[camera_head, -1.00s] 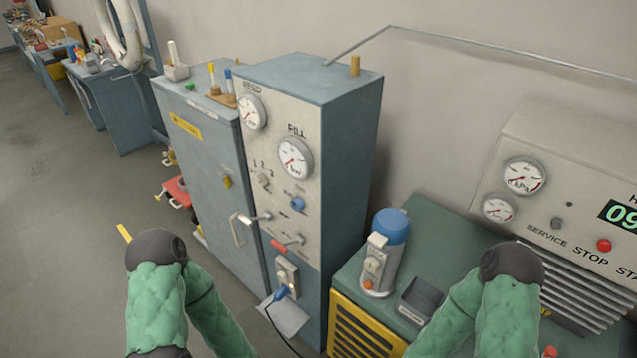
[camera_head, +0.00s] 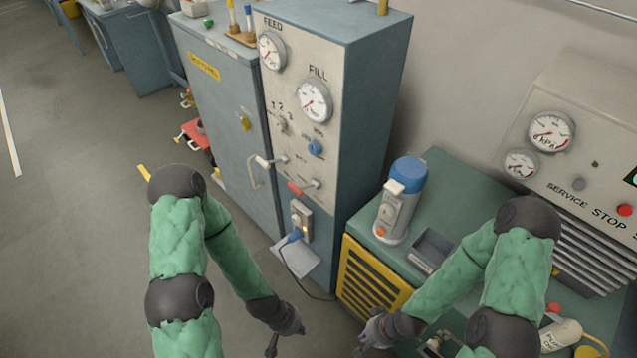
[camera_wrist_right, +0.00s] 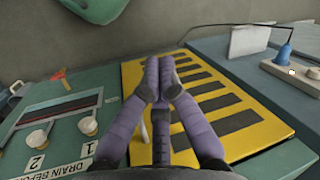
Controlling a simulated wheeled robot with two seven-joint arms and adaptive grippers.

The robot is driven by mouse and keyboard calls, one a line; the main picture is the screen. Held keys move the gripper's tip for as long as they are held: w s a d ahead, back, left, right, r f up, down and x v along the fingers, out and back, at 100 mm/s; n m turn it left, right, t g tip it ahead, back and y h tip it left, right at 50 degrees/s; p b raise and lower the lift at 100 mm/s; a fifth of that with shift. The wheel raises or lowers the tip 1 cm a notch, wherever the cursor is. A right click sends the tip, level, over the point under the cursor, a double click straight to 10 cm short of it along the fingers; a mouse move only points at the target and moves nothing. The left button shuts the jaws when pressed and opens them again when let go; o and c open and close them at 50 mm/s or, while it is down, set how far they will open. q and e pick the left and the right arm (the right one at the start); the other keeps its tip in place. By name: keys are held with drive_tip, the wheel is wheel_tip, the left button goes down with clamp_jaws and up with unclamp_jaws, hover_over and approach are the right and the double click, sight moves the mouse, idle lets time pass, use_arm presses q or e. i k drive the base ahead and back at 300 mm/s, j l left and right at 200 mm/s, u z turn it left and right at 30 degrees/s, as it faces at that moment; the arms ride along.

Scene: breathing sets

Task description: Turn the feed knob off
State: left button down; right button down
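The tall grey-blue panel cabinet (camera_head: 365,120) has a pale front with a FEED gauge (camera_head: 271,51) above a FILL gauge (camera_head: 315,101). Below them are a small selector knob (camera_head: 282,124) by the numbers 1 2 3, a blue knob (camera_head: 315,148) and two levers, one with a red handle (camera_head: 295,188). I cannot read which knob is the feed knob. My left gripper (camera_head: 272,346) hangs low in front of the cabinet, clear of it; its fingers are unclear. My right gripper (camera_head: 361,347) is low before the yellow grille; in the wrist view its purple fingers (camera_wrist_right: 158,76) meet, empty.
A green bench (camera_head: 440,185) with a yellow grille (camera_wrist_right: 210,100) stands right of the cabinet. A blue-capped canister (camera_head: 400,200) sits on it. A blue plug (camera_head: 295,235) with a cable is in the cabinet's lower front. The floor at left is mostly open.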

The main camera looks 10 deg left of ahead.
sight(279, 122)
drive_tip(key=i+j+z, duration=0.1)
drive_tip(key=j+z, duration=0.3)
drive_tip(key=j, duration=1.6)
